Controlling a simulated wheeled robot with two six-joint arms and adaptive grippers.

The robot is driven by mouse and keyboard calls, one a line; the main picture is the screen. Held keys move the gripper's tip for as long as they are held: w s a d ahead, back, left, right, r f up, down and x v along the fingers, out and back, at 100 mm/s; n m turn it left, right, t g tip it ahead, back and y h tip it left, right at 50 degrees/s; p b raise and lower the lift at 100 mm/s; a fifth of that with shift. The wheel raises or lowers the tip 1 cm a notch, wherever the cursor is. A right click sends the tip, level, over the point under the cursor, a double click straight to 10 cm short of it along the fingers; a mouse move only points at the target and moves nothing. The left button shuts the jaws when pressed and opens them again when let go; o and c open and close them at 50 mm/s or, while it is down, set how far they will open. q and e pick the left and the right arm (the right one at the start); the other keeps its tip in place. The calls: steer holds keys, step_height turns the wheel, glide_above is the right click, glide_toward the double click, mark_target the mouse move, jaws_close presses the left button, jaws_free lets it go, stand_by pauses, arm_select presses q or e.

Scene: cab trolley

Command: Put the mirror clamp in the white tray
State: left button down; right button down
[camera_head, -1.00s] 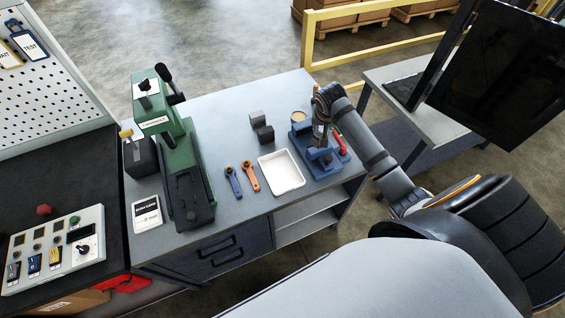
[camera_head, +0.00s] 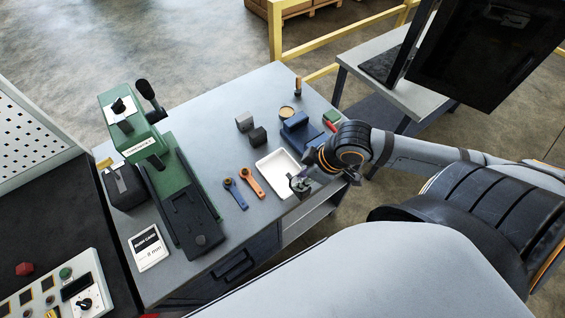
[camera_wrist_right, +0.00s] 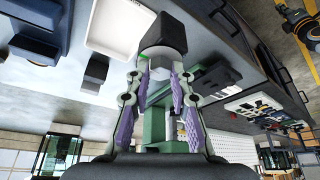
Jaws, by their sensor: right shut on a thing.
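The white tray (camera_head: 262,163) lies on the grey bench and looks empty. It also shows at the upper left in the right wrist view (camera_wrist_right: 106,42). My right gripper (camera_head: 303,179) is shut on a dark, blocky part (camera_head: 299,187), which I take to be the mirror clamp. It is held just beside the tray's right, near corner, apparently above the bench. In the right wrist view, the part (camera_wrist_right: 165,33) shows a dark cap and a light grey lower section between the fingertips (camera_wrist_right: 160,85). My left gripper is not in view.
A blue fixture (camera_head: 300,135) stands behind the tray. A blue wrench (camera_head: 235,193) and an orange wrench (camera_head: 252,182) lie left of the tray. A green press (camera_head: 170,185) stands farther left.

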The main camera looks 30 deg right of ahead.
steer(key=w+f+b, duration=0.1)
steer(key=w+f, duration=0.3)
steer(key=w+d+f+b, duration=0.1)
steer(key=w+f+b, duration=0.1)
steer(key=w+f, duration=0.2)
steer(key=w+f+b, duration=0.2)
steer(key=w+f, duration=0.2)
steer(key=w, duration=0.2)
steer(key=shift+d+f, duration=0.25)
steer(key=shift+f, duration=0.15)
steer(key=shift+s+f, duration=0.1)
steer(key=shift+f, duration=0.1)
steer(key=c, duration=1.2)
jaws_free()
